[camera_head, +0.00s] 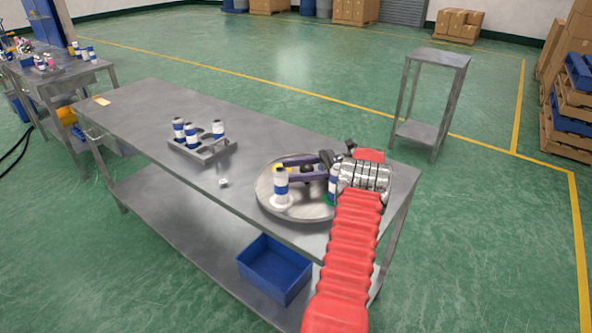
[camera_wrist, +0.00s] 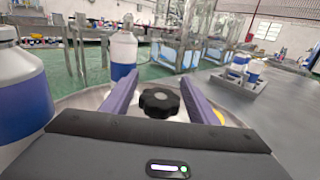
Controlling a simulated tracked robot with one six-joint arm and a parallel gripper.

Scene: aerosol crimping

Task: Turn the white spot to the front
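A round grey turntable (camera_head: 265,203) sits on the near right part of the metal table. Its white spot (camera_head: 281,202) is at the left front of the disc in the head view, with a blue-banded white bottle (camera_head: 281,183) upright on it. A second bottle (camera_head: 333,184) stands near a green spot, partly hidden by my arm; a large bottle (camera_wrist: 22,90) fills the left of the wrist view. My gripper (camera_head: 289,169) is open, its purple fingers on either side of the black centre knob (camera_wrist: 158,102). Contact with the knob is unclear. Part of a yellow spot (camera_wrist: 219,117) shows at right.
A grey holder (camera_head: 204,148) with several blue-banded bottles stands left of the turntable. A small white object (camera_head: 223,183) lies between them. A blue bin (camera_head: 273,268) is on the lower shelf. The table's far left surface is mostly clear.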

